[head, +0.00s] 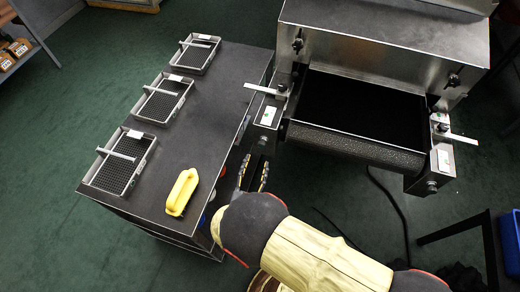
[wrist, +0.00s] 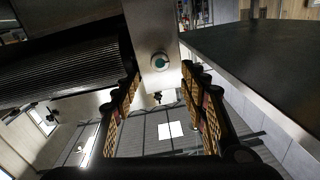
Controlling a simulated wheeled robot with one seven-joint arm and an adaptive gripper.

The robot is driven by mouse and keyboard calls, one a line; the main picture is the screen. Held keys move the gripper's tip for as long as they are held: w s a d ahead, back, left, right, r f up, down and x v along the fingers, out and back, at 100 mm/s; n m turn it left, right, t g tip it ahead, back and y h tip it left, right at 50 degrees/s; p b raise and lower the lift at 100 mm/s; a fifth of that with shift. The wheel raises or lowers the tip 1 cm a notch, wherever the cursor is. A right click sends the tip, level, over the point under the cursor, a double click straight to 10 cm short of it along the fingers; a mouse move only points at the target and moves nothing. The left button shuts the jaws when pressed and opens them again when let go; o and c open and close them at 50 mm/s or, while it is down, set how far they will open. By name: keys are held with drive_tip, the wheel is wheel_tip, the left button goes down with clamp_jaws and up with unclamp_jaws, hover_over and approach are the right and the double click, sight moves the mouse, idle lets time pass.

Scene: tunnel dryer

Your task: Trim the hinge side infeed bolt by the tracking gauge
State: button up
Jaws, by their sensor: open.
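The dryer's left infeed side plate (head: 269,112) carries a white label with a small mark and a bolt at its near end. In the wrist view that bolt (wrist: 159,62) is a round metal head with a teal centre on the plate end. My gripper (head: 254,174) is open, just in front of the left plate; in the wrist view its fingers (wrist: 160,80) flank the line to the bolt without touching it. The right side plate (head: 442,160) has a similar label and bolt (head: 431,186). I cannot tell which side is the hinge side, nor read the gauge.
The dark belt and roller (head: 355,148) lie between the plates. A dark table (head: 190,125) stands close at left with several wire trays (head: 125,160) and a yellow handled block (head: 181,192). A black cable (head: 385,195) lies on the floor. A blue bin (head: 510,240) is at right.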

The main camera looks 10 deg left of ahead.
sight(262, 147)
drive_tip(key=shift+w+b, duration=1.1)
drive_tip(key=shift+w, duration=2.4)
drive_tip(key=shift+c, duration=0.3)
drive_tip(key=shift+d, duration=0.1)
clamp_jaws()
